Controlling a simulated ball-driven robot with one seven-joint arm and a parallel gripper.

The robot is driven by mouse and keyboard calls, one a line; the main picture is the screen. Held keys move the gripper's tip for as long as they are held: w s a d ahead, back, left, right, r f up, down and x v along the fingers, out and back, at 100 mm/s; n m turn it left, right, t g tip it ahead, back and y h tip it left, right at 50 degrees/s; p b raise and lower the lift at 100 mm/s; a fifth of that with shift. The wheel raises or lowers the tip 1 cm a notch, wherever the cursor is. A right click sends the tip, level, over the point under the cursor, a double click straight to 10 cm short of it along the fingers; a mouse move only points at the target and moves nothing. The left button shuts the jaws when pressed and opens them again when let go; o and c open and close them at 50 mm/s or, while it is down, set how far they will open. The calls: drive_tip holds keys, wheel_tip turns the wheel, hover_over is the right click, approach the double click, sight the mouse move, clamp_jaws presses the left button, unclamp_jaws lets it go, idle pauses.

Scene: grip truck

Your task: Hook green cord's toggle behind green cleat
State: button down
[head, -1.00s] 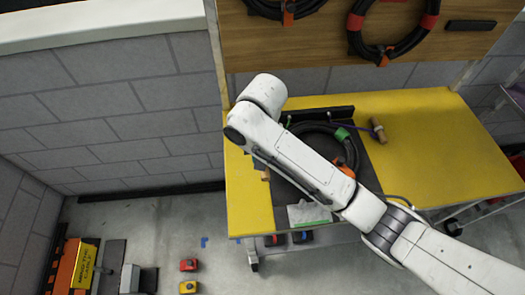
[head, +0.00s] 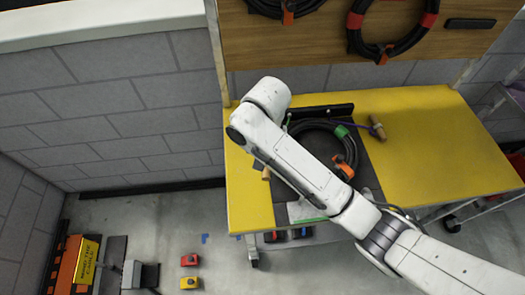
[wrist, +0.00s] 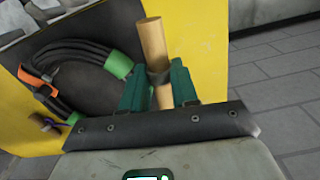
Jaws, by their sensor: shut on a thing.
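My gripper (wrist: 157,85) has green fingers shut on a wooden toggle (wrist: 152,45) with a dark band around its middle. In the wrist view the toggle stands upright between the fingers, its top above them. In the head view my arm hides the gripper; a small wooden end (head: 266,173) shows at the arm's left edge. A thin green piece (head: 289,119) shows by the left end of a dark bar (head: 325,112) at the table's back; I cannot tell whether it is cleat or cord. The green cord's path is hidden.
A black cable coil (head: 318,126) with green tape and an orange clip (head: 348,163) lies on a dark mat on the yellow table (head: 430,140). Another wooden toggle (head: 378,127) with purple cord lies right of it. Coils hang on the wooden board (head: 325,40) behind.

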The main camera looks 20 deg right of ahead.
drive_tip(key=s+d+m, duration=0.3)
drive_tip(key=s+m, duration=0.4)
drive_tip(key=m, duration=0.1)
drive_tip(key=s+d+m, duration=0.4)
drive_tip(key=s+m, duration=0.4)
drive_tip(key=shift+s+m, duration=0.2)
drive_tip(key=shift+m, duration=0.1)
drive_tip(key=shift+d, duration=0.1)
idle(0.3)
wheel_tip(320, 180, down, 7)
drive_tip(key=b, duration=0.6)
drive_tip(key=shift+r, duration=0.2)
drive_tip(key=shift+w, duration=0.1)
drive_tip(key=c, duration=0.8)
unclamp_jaws()
drive_tip(key=shift+r, duration=0.1)
